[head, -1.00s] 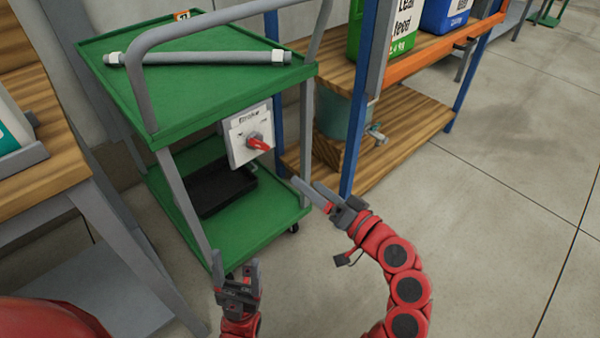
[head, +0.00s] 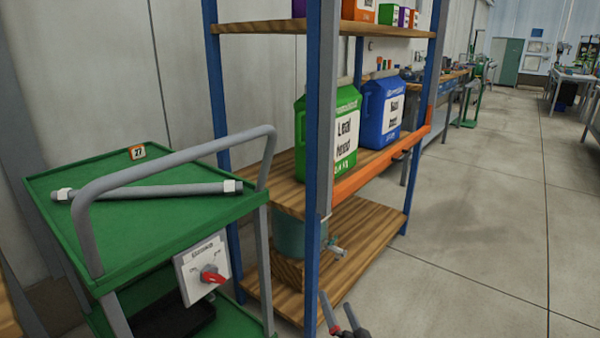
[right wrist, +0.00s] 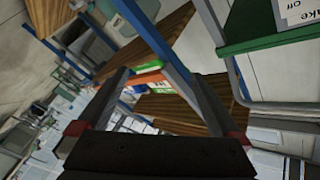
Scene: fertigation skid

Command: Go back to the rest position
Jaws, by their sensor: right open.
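My right gripper (head: 341,316) shows at the bottom edge of the head view, its two grey fingers spread and nothing between them. It stands in front of the shelf rack's lower shelf and right of the green cart (head: 152,220). In the right wrist view the two fingers of the right gripper (right wrist: 150,78) are wide apart and empty. The rest of the right arm is below the head view. My left gripper is not in the head view.
The cart carries a grey pipe (head: 150,190) and a switch panel with a red knob (head: 213,275). The rack holds a green jug (head: 345,130), a blue jug (head: 385,110) and a teal container (head: 290,238). Open concrete floor (head: 460,230) lies to the right.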

